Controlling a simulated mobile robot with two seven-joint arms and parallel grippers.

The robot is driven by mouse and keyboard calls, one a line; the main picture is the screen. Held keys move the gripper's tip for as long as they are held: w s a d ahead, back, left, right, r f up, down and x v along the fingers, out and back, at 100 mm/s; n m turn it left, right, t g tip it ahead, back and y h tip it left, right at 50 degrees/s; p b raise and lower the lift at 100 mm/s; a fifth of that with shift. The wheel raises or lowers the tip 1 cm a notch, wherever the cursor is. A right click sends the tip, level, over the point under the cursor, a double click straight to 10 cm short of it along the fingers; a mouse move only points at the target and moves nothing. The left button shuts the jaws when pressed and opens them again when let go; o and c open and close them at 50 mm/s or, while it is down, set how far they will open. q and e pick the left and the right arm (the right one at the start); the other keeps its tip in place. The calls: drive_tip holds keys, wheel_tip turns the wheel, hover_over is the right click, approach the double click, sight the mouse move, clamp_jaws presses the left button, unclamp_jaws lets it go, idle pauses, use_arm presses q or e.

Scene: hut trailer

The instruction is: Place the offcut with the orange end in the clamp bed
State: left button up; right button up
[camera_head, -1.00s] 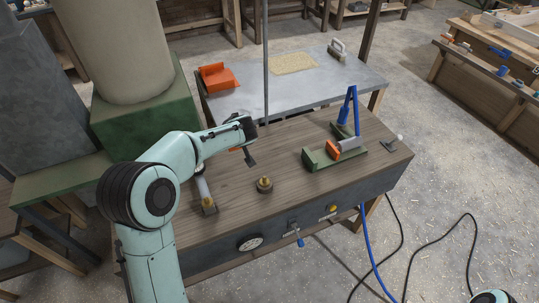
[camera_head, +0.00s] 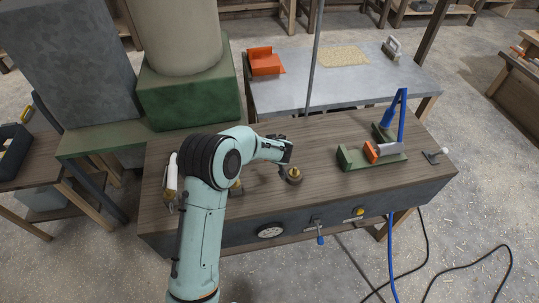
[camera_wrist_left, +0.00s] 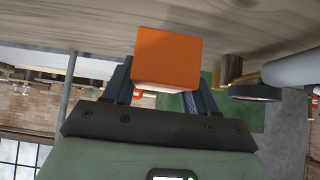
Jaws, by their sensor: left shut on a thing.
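My left gripper (camera_head: 285,160) is over the wooden bench, beside and partly in front of a brass-topped knob. In the wrist view its dark fingers (camera_wrist_left: 160,92) are shut on the offcut, whose orange end (camera_wrist_left: 168,60) fills the space between them. The rest of the offcut is hidden, and in the head view the gripper covers it. The green clamp bed (camera_head: 348,161) stands at the bench's right, apart from the gripper. It has an orange block (camera_head: 370,152), a grey cylindrical part (camera_head: 389,148) and an upright blue lever (camera_head: 402,115). My right gripper is out of view.
The brass-topped knob (camera_head: 294,174) stands close to the gripper. A thin grey pole (camera_head: 314,60) rises behind the bench. The bench front carries a gauge (camera_head: 271,231) and small levers. A blue hose hangs at right.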

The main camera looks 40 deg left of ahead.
use_arm(q)
drive_tip(key=shift+f, duration=2.25)
drive_tip(key=shift+f, duration=0.2)
drive_tip(key=o, duration=1.1)
drive_tip(key=shift+r, duration=0.1)
drive_tip(key=shift+c, duration=0.2)
